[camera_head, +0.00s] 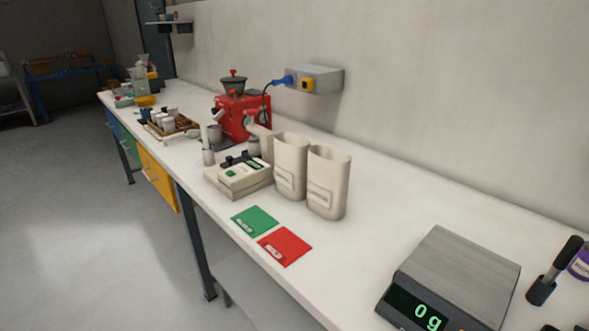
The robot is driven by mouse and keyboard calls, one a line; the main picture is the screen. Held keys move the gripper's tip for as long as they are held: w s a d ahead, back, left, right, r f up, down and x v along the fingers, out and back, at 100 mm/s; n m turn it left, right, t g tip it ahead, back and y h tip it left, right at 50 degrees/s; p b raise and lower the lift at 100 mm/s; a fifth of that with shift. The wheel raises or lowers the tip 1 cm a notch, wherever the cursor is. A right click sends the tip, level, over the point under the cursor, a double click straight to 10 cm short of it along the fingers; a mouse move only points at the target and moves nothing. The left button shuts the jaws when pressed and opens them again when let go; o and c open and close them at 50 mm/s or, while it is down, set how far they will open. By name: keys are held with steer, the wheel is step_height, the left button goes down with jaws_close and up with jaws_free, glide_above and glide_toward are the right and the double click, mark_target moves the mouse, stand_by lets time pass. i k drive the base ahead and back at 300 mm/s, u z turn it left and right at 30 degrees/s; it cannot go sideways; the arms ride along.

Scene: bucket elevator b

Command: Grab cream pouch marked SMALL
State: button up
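Two cream, open-topped pouches stand upright side by side on the white bench: a left pouch (290,153) and a right pouch (329,170). Each has a pale label low on its front, but the lettering is too small to read, so I cannot tell which is marked SMALL. Another cream shape (263,141) shows partly behind the left pouch; most of it is hidden and I cannot tell whether it is a pouch. My gripper is not in view.
A cream device (240,182) stands close left of the pouches. Green (255,221) and red (285,246) cards lie in front. A scale (458,266) reading 0 g is at right. A red machine (243,117) stands behind. The bench (375,235) is clear between pouches and scale.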

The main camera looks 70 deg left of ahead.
mark_target(291, 149)
steer(key=u, duration=2.3)
steer(key=k, duration=0.45)
steer(key=u, duration=1.35)
steer(key=i, duration=1.55)
steer(key=z, duration=0.9)
steer(key=i, duration=0.65)
steer(key=z, duration=0.75)
